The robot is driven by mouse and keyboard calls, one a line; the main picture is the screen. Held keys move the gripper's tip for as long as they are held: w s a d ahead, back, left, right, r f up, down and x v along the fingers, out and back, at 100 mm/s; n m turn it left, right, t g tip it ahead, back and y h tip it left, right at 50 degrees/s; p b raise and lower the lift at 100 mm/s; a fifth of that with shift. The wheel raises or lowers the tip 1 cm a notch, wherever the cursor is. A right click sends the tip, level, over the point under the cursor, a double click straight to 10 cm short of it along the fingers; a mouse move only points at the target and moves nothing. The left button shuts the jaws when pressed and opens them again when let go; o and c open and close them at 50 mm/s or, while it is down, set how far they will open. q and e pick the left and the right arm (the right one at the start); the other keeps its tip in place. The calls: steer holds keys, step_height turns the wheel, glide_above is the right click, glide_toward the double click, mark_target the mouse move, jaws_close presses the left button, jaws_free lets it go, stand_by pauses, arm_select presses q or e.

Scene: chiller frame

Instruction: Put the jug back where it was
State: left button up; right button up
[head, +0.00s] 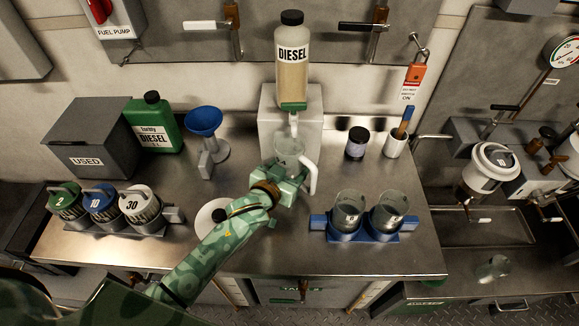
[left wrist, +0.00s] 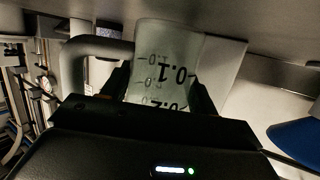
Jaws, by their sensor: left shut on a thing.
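The jug (head: 289,149) is a clear measuring jug with a pale handle on its right side. It is just below the spout of the diesel bottle (head: 292,75), in front of the grey stand (head: 308,105). My left gripper (head: 288,178) is shut on the jug. In the left wrist view the jug (left wrist: 165,62), with black scale marks, sits between the two dark fingers (left wrist: 160,95), its handle at the left. I cannot tell whether its base touches the bench. My right gripper is in neither view.
A blue funnel (head: 203,122) and green diesel can (head: 154,125) stand left. Two beakers (head: 348,210) sit in a blue rack (head: 320,226) at right front. Several lidded canisters (head: 102,204) stand at left front. Bench front centre is clear.

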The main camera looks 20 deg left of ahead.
arm_select(q)
steer(key=shift+f, duration=0.3)
steer(key=o, duration=1)
steer(key=shift+s+f, duration=0.1)
steer(key=shift+f, duration=0.05)
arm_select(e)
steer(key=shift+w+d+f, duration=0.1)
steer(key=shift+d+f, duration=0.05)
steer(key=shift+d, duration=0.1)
arm_select(q)
steer(key=shift+s+a+r+p, duration=0.25)
steer(key=shift+s+r+p, duration=0.55)
steer(key=shift+s+r, duration=0.35)
steer(key=p+v, duration=0.2)
steer(key=v, duration=0.7)
steer(key=shift+s, duration=0.1)
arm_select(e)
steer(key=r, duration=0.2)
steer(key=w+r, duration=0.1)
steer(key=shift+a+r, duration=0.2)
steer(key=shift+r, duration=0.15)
